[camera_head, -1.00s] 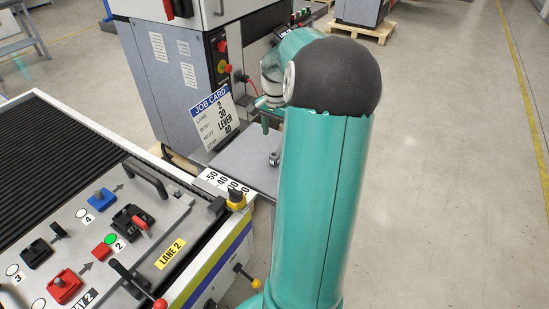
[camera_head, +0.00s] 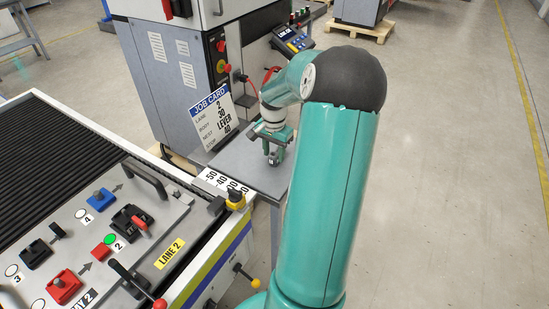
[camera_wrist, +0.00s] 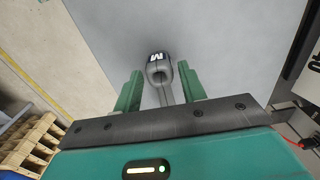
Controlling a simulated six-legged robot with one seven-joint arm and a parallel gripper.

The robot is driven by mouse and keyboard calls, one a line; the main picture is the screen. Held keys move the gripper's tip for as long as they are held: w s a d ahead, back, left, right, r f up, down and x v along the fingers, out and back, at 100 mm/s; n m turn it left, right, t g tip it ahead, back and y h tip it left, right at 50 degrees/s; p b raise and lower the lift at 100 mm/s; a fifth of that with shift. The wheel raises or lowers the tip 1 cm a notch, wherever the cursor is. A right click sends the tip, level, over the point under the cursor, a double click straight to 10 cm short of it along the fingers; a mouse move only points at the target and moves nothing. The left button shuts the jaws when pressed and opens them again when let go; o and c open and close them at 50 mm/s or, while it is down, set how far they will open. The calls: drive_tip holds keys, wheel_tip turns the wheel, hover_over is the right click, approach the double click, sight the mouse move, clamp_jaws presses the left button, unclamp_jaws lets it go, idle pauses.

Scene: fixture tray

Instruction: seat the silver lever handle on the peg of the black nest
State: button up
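The silver lever handle (camera_wrist: 160,70) is between and just beyond my fingertips in the wrist view. My gripper (camera_wrist: 160,80) is open, with a visible gap on both sides of the handle. In the head view my gripper (camera_head: 274,150) is low over the grey side table, mostly hiding the handle. Black fittings on the tray plate (camera_head: 180,222) include one with a red lever (camera_head: 132,220) and one farther left (camera_head: 38,252). I cannot make out a peg clearly.
A job card (camera_head: 212,118) stands behind the grey table (camera_head: 240,165), reading lane 2, lever, 40. Blue (camera_head: 100,199) and red (camera_head: 65,287) fittings sit on the tray plate. A machine cabinet rises behind.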

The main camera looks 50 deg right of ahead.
drive_tip(key=c, duration=0.8)
drive_tip(key=shift+r, duration=0.15)
drive_tip(key=shift+r, duration=0.6)
drive_tip(key=s+a+r, duration=0.2)
drive_tip(key=a+r, duration=0.1)
drive_tip(key=r, duration=0.1)
drive_tip(key=s+a+r, duration=0.3)
drive_tip(key=a, duration=0.1)
drive_tip(key=s+a+r, duration=0.3)
drive_tip(key=a+r, duration=0.1)
drive_tip(key=shift+s+a+r, duration=0.15)
drive_tip(key=shift+r, duration=0.15)
drive_tip(key=shift+r, duration=0.1)
drive_tip(key=shift+r, duration=1.65)
